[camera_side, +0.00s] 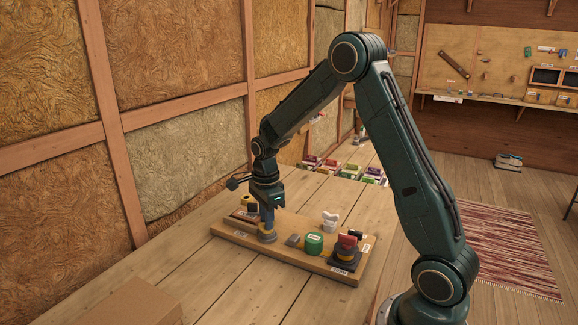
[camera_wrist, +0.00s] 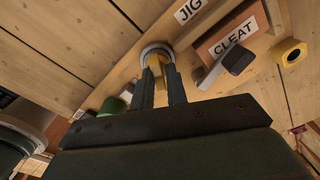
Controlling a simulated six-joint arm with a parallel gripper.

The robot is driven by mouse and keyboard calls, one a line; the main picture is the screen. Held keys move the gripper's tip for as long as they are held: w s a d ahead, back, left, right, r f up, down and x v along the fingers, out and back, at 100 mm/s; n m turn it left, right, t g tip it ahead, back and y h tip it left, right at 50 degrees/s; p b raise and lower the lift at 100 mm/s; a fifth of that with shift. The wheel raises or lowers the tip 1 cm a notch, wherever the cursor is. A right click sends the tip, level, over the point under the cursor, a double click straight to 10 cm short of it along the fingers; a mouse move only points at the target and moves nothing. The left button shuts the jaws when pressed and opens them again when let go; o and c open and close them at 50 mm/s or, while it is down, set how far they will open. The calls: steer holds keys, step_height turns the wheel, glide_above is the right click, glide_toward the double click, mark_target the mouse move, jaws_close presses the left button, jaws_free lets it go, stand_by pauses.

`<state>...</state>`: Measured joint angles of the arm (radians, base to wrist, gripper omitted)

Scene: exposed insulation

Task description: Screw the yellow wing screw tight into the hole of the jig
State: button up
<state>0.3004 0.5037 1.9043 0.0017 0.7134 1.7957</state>
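The yellow wing screw (camera_wrist: 155,64) is between the two fingers of my gripper (camera_wrist: 162,80) in the wrist view, and the fingers look shut on its wing. Its lower end is at the round grey jig (camera_wrist: 147,50), whose pale rim shows around it. The hole and the thread are hidden, so I cannot tell how deep the screw sits. In the side view my gripper (camera_side: 267,211) points straight down over the jig (camera_side: 267,238), with the fingertips just above it. The jig stands on the wooden board (camera_side: 228,229) near its left end.
A yellow piece with a dark hole (camera_wrist: 290,53) and a block labelled CLEAT (camera_wrist: 228,36) are close by.

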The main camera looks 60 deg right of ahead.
steer(key=shift+o, duration=0.2)
steer(key=shift+s+a+f, duration=0.25)
steer(key=shift+a+f, duration=0.05)
steer(key=shift+f, duration=0.2)
steer(key=shift+r, duration=0.35)
steer(key=shift+w+d+r, duration=0.1)
steer(key=shift+d+r, duration=0.1)
steer(key=shift+r, duration=4)
steer(key=shift+r, duration=0.1)
